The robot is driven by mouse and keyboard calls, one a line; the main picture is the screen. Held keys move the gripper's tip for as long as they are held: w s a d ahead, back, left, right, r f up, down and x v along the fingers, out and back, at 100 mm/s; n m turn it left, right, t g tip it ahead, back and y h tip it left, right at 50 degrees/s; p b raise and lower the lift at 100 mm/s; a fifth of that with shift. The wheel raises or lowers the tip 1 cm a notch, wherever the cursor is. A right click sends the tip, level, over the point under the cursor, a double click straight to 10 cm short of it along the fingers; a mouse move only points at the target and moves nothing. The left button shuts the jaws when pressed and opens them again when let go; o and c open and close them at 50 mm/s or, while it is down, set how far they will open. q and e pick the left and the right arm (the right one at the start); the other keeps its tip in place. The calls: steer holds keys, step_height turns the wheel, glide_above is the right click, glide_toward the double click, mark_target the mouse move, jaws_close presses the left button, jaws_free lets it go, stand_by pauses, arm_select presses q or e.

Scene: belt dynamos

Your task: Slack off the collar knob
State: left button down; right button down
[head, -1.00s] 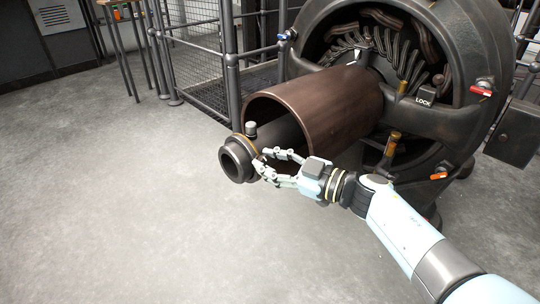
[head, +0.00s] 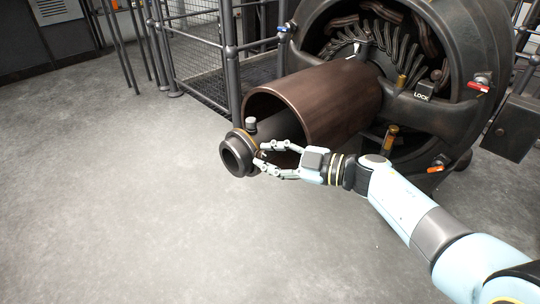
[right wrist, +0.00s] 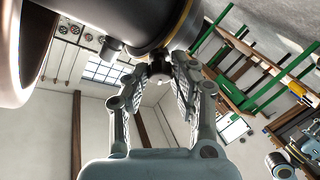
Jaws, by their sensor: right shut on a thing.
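The collar (head: 242,140) is a dark band with a brass-coloured edge around the end of a dark hollow shaft (head: 232,160). My right gripper (head: 259,155) is at the collar's right side, with its fingers reaching left. In the right wrist view its fingertips are shut on a small dark round collar knob (right wrist: 158,70) below the shaft. The fingers partly hide this knob. A second, grey knob (head: 250,123) stands on top of the collar, apart from the gripper. My left gripper is not in view.
A large brown cylinder (head: 325,98) surrounds the shaft behind the collar, close above my right gripper. The big round machine housing (head: 468,50) with a LOCK block (head: 424,93) stands behind. A mesh fence (head: 195,55) is at the back. The floor (head: 110,180) on the left is clear.

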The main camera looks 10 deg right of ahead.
steer(key=c, duration=1.1)
jaws_free()
steer(key=shift+d, duration=0.1)
steer(key=v, duration=1.2)
